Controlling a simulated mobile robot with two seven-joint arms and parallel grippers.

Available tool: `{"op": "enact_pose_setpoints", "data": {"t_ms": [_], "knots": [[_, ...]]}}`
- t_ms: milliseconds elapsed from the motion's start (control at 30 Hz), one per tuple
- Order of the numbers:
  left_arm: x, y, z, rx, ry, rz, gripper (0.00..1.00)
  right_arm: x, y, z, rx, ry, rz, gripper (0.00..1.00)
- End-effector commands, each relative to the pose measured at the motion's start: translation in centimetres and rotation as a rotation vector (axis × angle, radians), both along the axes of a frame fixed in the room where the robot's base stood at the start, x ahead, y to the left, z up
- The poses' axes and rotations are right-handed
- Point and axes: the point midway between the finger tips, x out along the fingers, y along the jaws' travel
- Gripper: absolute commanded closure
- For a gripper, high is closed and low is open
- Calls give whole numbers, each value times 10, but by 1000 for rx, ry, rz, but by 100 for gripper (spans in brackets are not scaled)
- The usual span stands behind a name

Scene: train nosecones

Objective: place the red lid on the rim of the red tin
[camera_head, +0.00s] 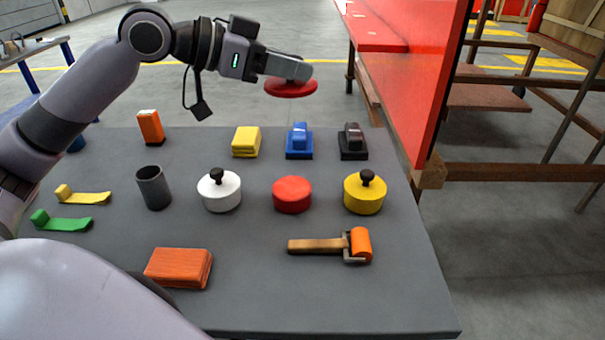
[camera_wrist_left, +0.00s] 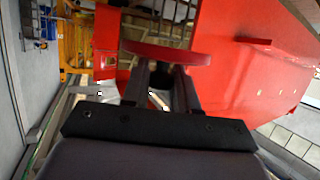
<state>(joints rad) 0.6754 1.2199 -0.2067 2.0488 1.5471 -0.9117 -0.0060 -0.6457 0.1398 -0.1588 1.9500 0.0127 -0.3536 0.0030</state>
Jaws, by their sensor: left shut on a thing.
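The red lid (camera_head: 291,89) is a flat red disc held in the air beyond the far edge of the grey table. My left gripper (camera_head: 296,73) is shut on it, with the lid hanging below the fingers. The red tin (camera_head: 292,195) stands upright in the middle of the table, without a knob on top. The lid is above and well behind it, apart from it. My right gripper is not in view.
A white tin (camera_head: 219,192) and a yellow tin (camera_head: 365,194), both dark-knobbed, flank the red tin. Behind stand a yellow block (camera_head: 246,142), a blue item (camera_head: 299,143) and a black item (camera_head: 353,143). An orange roller (camera_head: 361,245) lies in front. A red panel (camera_head: 415,70) rises at right.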

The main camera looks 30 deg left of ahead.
Motion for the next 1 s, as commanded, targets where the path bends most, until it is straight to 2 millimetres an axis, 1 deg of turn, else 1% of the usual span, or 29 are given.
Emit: {"op": "enact_pose_setpoints", "data": {"t_ms": [167, 300, 600, 700, 1000], "knots": [[-1, 0, -31, 1, 5, 1, 100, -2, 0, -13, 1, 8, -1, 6], [-1, 0, -61, 3, 7, 1, 100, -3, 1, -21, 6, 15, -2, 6], [-1, 0, -125, 1, 7, 0, 100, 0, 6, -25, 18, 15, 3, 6], [-1, 0, -142, 0, 4, 0, 100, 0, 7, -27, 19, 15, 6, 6], [0, 0, -166, 0, 2, 0, 100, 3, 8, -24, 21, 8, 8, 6]]}}
